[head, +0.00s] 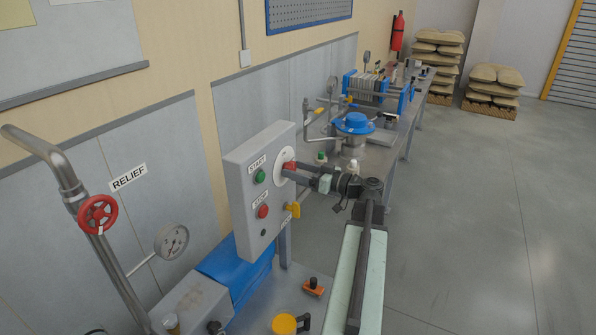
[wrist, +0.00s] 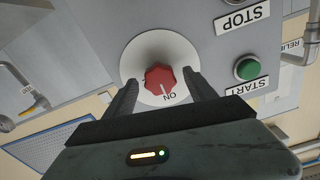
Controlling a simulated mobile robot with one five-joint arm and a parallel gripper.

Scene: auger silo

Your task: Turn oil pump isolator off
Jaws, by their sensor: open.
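A red rotary knob (wrist: 160,79) sits on a white round plate (wrist: 138,62) on a grey control box (head: 238,190). The word ON shows on the plate beside the knob; another marking is partly hidden. In the head view the red knob (head: 289,166) is partly covered by my gripper (head: 295,173). In the wrist view the fingers of my gripper (wrist: 159,84) are apart, one on each side of the knob. I cannot tell whether either finger touches it.
A green START button (head: 260,176) and a red STOP button (head: 263,211) are on the same box. A red RELIEF handwheel (head: 98,214) stands left, and a blue-lidded vessel (head: 353,124) behind. Floor at right is clear.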

